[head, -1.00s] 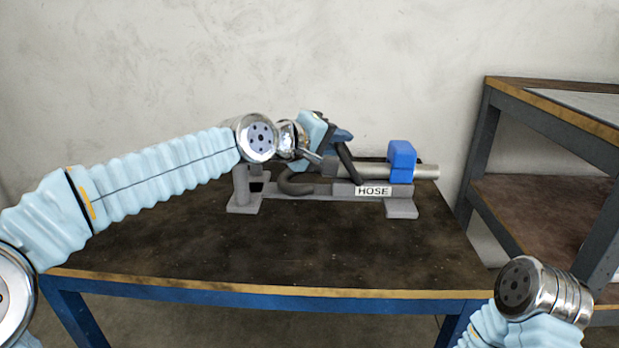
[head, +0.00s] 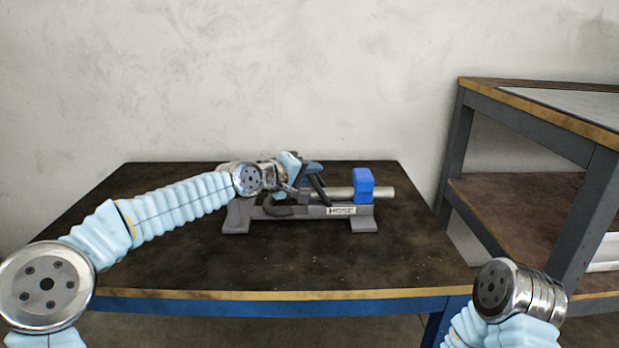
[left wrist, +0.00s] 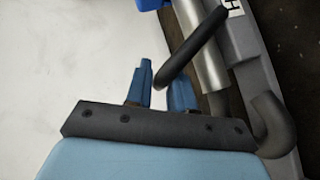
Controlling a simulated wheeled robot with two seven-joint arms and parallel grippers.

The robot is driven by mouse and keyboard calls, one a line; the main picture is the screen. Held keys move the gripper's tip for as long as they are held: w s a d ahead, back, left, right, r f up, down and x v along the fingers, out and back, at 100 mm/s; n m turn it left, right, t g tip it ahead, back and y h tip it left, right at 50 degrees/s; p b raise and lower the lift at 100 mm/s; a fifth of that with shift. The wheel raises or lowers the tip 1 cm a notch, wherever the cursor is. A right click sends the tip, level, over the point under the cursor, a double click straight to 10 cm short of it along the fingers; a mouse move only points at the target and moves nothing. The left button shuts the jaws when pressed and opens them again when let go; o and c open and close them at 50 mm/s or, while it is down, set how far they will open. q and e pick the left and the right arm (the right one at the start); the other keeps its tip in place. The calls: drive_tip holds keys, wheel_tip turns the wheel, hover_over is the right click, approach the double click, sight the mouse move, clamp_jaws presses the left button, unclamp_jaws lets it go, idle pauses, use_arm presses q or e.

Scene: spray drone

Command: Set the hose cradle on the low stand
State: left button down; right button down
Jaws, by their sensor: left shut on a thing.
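The hose cradle (head: 340,211) is a grey base with feet, a HOSE label, a silver tube, a blue block (head: 362,184) and dark bars. It is level over the middle of the low blue-framed table (head: 230,270). Its feet look to be at the tabletop, but I cannot tell whether they touch. My left gripper (head: 312,181) is shut on the cradle's black bar. In the left wrist view, that bar (left wrist: 192,48) runs between the two blue fingers (left wrist: 163,88). My right arm shows at the lower right; its gripper is out of view.
A taller shelf unit (head: 575,135) stands close to the right of the table. A pale wall is behind. The tabletop is clear in front of and beside the cradle.

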use_arm(q)
drive_tip(key=c, duration=1)
unclamp_jaws()
drive_tip(key=shift+b+v, duration=0.4)
drive_tip(key=shift+v, duration=5.6)
drive_tip(key=shift+r, duration=0.1)
